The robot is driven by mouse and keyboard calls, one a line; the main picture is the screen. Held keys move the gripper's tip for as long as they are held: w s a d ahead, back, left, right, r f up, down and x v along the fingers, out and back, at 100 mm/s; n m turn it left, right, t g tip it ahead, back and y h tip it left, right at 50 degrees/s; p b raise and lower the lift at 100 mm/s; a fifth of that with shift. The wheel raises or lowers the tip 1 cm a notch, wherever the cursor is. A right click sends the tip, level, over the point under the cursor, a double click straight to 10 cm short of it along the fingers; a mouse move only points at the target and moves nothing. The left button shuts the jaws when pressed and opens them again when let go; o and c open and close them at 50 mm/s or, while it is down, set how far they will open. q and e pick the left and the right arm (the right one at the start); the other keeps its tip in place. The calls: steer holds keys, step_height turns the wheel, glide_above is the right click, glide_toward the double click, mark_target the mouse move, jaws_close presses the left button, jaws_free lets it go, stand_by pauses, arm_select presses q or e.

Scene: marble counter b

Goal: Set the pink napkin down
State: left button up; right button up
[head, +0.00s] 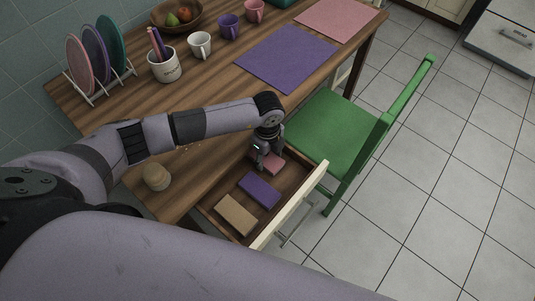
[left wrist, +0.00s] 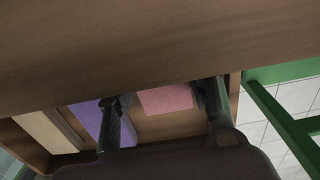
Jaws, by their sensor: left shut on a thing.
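The pink napkin (head: 274,164) is a small folded block at the far end of the open wooden drawer (head: 233,227). My left gripper (head: 262,160) reaches down over the drawer and is shut on the pink napkin. In the left wrist view the pink napkin (left wrist: 167,99) shows between the two fingers of my left gripper (left wrist: 162,106). Whether the napkin touches the drawer floor cannot be told. A purple napkin (head: 259,189) and a tan napkin (head: 237,214) lie in the same drawer, in a row toward its near end. My right gripper is not in view.
The wooden table (head: 205,95) overhangs the drawer. A green chair (head: 330,130) stands just beyond the drawer's far end. A tan round object (head: 156,177) sits on the table's near end. Mugs, a plate rack (head: 97,90) and purple and pink placemats occupy the tabletop.

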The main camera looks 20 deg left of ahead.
mark_target(267, 159)
arm_select(q)
steer(key=shift+f, duration=0.15)
steer(key=o, duration=0.8)
steer(key=shift+c, duration=0.2)
steer(key=shift+r, duration=0.3)
step_height(267, 159, up, 12)
steer(key=shift+b, duration=0.3)
steer(key=shift+f, duration=0.15)
